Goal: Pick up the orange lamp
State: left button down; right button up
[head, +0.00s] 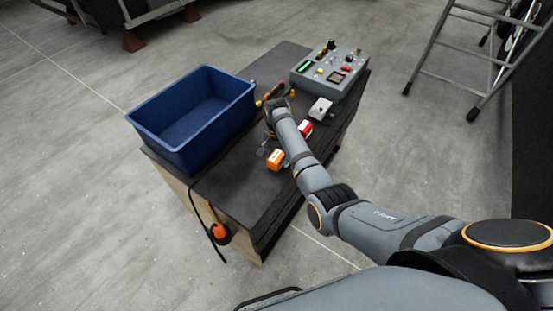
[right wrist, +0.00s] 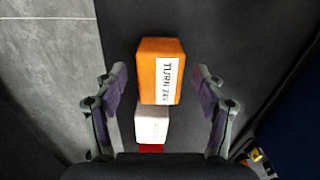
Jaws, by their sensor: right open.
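The orange lamp (head: 275,159) is a small block lying on the dark top of the workbench (head: 243,203). In the right wrist view the orange lamp (right wrist: 160,70) bears a white label reading TURN 24V. My right gripper (head: 267,147) is over the bench, close to the lamp. In the right wrist view its two fingers (right wrist: 159,78) are spread, one on each side of the lamp, with a gap on both sides. The gripper is open and empty. My left gripper is not in view.
A white block (right wrist: 152,124) with red below it lies right by the lamp. A red and white block (head: 305,127) shows behind my forearm. A blue bin (head: 160,140) stands left on the bench; a grey control box (head: 330,72) and a light grey box (head: 321,109) stand at the far end.

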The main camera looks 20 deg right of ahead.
jog(key=shift+f, duration=0.45)
jog(key=c, duration=1.3)
jog(key=shift+r, duration=0.15)
jog(key=shift+r, duration=0.2)
notch_tip(320, 180, up, 3)
jog(key=shift+f, duration=0.1)
jog(key=s+d+r+p, duration=0.1)
jog(key=s+r+p, duration=0.1)
jog(key=s+r, duration=0.1)
jog(key=s+d+r+p, duration=0.2)
jog(key=s+r, duration=0.1)
jog(key=s, duration=0.2)
jog(key=s+d+r+p, duration=0.2)
jog(key=s+r, duration=0.1)
jog(key=s, duration=0.2)
jog(key=shift+d+r, duration=0.25)
jog(key=shift+r, duration=0.1)
